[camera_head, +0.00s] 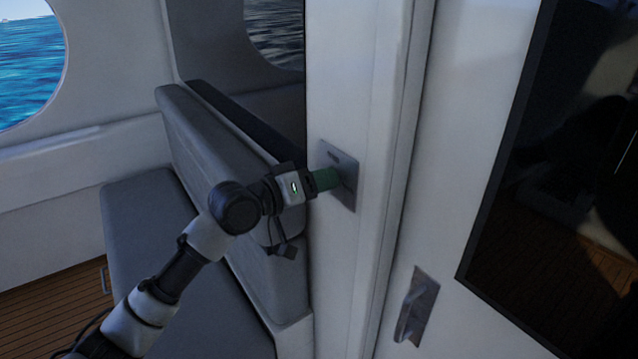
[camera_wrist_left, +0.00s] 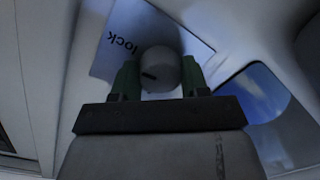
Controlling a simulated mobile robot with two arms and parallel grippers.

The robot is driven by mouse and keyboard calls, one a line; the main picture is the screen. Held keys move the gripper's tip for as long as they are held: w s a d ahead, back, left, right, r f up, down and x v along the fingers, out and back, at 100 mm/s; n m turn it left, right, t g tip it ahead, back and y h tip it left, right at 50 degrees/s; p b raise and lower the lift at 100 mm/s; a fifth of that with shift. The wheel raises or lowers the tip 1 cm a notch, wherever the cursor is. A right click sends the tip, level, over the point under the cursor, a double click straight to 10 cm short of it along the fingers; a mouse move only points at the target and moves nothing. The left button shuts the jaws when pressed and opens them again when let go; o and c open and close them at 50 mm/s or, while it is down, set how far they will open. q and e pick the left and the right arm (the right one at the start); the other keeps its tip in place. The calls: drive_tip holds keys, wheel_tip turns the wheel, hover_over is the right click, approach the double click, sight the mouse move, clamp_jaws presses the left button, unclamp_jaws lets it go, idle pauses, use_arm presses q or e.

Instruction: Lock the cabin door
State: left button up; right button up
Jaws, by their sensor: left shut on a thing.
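The lock plate (camera_head: 341,160) is a grey metal plate on the white door post, left of the cabin door (camera_head: 462,130). In the left wrist view the plate (camera_wrist_left: 128,32) carries the word "lock", and a round grey knob (camera_wrist_left: 161,70) with a dark slot mark stands on it. My left gripper (camera_head: 330,179) reaches the plate from the left. Its green fingers (camera_wrist_left: 160,82) are on both sides of the knob and shut on it. In the head view the fingers hide the knob. My right gripper is in neither view.
A metal door handle (camera_head: 415,308) sits low on the door, beside a dark window panel (camera_head: 570,170). A grey cushioned bench (camera_head: 150,235) with a backrest (camera_head: 215,150) stands left of the post, under round windows (camera_head: 28,62). Wooden floor (camera_head: 55,315) shows at lower left.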

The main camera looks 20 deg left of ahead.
use_arm(q)
drive_tip(key=shift+f+m, duration=0.15)
drive_tip(key=shift+m, duration=0.45)
drive_tip(key=o, duration=0.9)
drive_tip(key=shift+o, duration=0.2)
drive_tip(key=b+v, duration=0.3)
drive_tip(key=v, duration=0.8)
drive_tip(key=shift+w, duration=0.1)
